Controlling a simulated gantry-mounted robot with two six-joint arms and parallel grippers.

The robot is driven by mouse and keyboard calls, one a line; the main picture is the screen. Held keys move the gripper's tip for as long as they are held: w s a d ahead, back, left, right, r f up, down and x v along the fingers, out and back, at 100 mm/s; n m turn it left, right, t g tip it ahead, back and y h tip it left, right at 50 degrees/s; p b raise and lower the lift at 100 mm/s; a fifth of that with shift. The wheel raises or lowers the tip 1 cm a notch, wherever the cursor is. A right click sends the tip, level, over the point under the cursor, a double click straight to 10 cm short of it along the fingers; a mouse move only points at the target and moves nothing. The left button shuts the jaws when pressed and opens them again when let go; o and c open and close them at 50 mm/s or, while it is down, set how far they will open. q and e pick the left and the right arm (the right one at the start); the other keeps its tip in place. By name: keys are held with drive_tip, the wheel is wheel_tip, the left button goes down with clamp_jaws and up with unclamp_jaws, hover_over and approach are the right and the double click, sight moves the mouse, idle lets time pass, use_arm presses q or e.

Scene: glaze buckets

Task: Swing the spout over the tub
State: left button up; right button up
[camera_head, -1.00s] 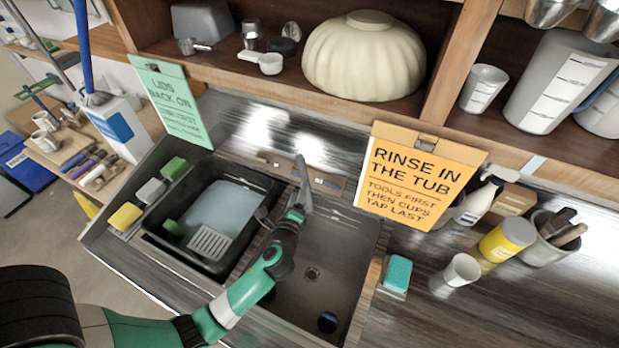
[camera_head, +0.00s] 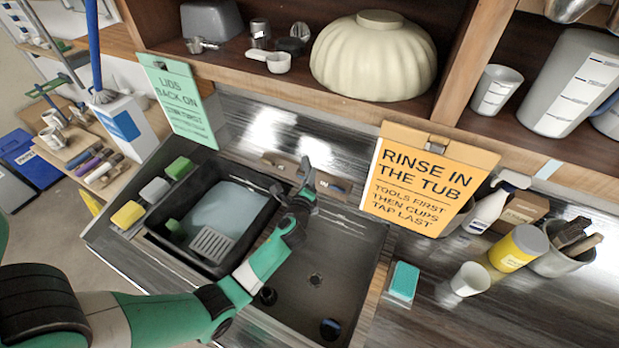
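The black tub (camera_head: 158,236) sits in the left part of the sink unit, with pale water and a grey slotted piece inside. A grey upright part that looks like the tap spout (camera_head: 307,170) stands at the back, near the divide between tub and bare basin. My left gripper (camera_head: 303,192) reaches in from the lower left, right at this part. The two overlap in the view, so I cannot tell whether they touch or whether the fingers are open. My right gripper is not in view.
The bare metal basin (camera_head: 330,268) lies right of the tub. Sponges (camera_head: 128,214) line the tub's left side. An orange sign (camera_head: 425,180) and a green sign (camera_head: 180,105) hang behind. A teal sponge (camera_head: 404,281), a white cup (camera_head: 470,279) and a yellow can (camera_head: 518,247) stand right.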

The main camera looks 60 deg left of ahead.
use_arm(q)
clamp_jaws()
idle(1.1)
